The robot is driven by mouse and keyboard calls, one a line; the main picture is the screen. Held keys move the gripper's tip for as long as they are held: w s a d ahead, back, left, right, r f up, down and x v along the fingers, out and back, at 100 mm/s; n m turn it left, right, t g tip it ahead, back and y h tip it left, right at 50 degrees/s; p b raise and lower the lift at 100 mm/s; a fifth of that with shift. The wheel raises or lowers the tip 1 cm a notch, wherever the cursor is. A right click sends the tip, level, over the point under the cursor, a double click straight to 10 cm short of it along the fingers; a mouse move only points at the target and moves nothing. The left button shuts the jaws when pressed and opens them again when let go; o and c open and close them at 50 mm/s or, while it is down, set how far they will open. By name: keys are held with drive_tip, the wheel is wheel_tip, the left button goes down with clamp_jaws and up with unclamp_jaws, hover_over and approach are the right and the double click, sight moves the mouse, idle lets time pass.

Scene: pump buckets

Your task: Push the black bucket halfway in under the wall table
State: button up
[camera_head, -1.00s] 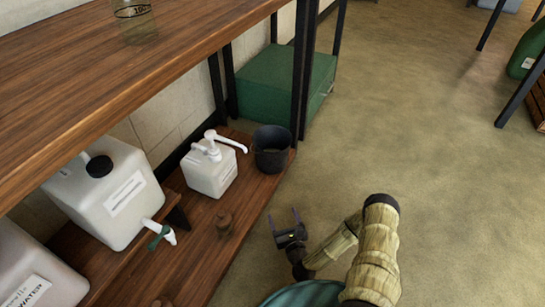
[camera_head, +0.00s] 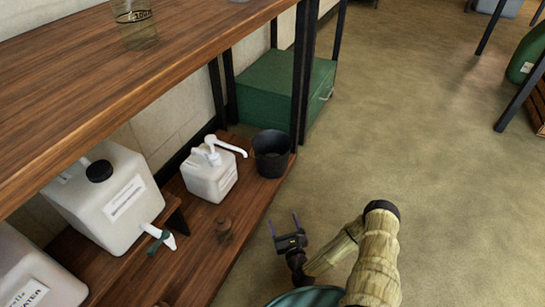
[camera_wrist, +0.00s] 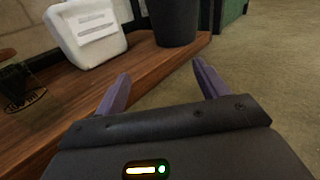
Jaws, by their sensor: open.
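The black bucket (camera_head: 272,153) stands upright on the low wooden shelf (camera_head: 240,222) under the wall table (camera_head: 120,62), near the shelf's far end and front edge. It also shows at the top of the wrist view (camera_wrist: 172,20), where its upper part is cut off. My gripper (camera_head: 284,226) is over the floor in front of the shelf, nearer to me than the bucket. Its two purple fingers (camera_wrist: 162,85) are spread apart and empty. They point toward the bucket and do not touch it.
A white pump bottle (camera_head: 210,172) stands just left of the bucket. A large white canister (camera_head: 110,200) with a tap stands nearer. A black table leg (camera_head: 304,75) rises behind the bucket, beside a green cabinet (camera_head: 275,85). A glass beaker (camera_head: 134,25) is on the tabletop.

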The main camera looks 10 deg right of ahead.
drive_tip(key=shift+c, duration=0.4)
